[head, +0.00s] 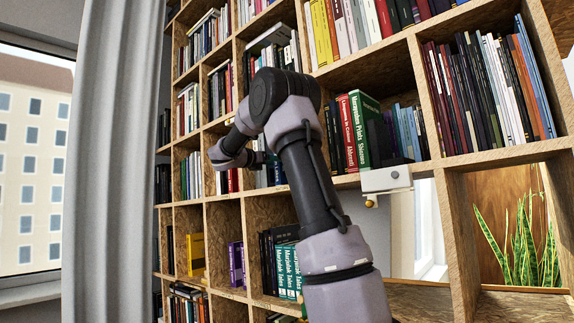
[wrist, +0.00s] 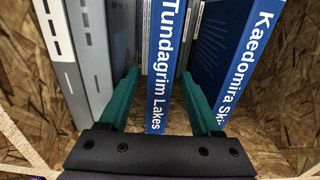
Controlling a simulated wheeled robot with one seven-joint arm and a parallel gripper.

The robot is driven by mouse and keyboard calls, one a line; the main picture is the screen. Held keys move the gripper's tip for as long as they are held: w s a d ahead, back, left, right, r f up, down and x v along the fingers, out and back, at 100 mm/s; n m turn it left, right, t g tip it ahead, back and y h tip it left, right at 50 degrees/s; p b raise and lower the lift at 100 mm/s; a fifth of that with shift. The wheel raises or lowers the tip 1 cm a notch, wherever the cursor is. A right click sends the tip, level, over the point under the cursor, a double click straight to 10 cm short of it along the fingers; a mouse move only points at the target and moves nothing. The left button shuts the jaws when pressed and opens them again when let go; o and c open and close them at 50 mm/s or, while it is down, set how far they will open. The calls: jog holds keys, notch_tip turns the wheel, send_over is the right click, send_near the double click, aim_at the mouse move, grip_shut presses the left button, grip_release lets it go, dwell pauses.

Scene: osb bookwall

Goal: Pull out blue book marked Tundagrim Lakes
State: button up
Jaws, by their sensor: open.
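The blue book marked Tundagrim Lakes (wrist: 163,65) stands upright in the middle of the wrist view, its spine with white lettering facing me. My gripper (wrist: 160,78) is open, with one green finger on each side of this spine. The fingers reach in beside the book; I cannot tell whether either one touches it. The lower end of the spine is close to the dark gripper body. In the head view my arm covers part of the shelf, and I cannot make out the book's title there.
A blue book marked Kaedomira (wrist: 243,60) stands just right of the right finger. Grey and white books (wrist: 80,50) stand close on the left. Wooden compartment walls (wrist: 290,100) flank the row. A white bracket-like box (head: 386,179) sits at a shelf edge right of my arm.

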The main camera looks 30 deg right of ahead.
jog(key=shift+w+d, duration=0.25)
jog(key=shift+d, duration=0.35)
grip_shut()
jog(key=v, duration=0.3)
dwell(0.7)
jog(key=shift+o, duration=0.6)
grip_release()
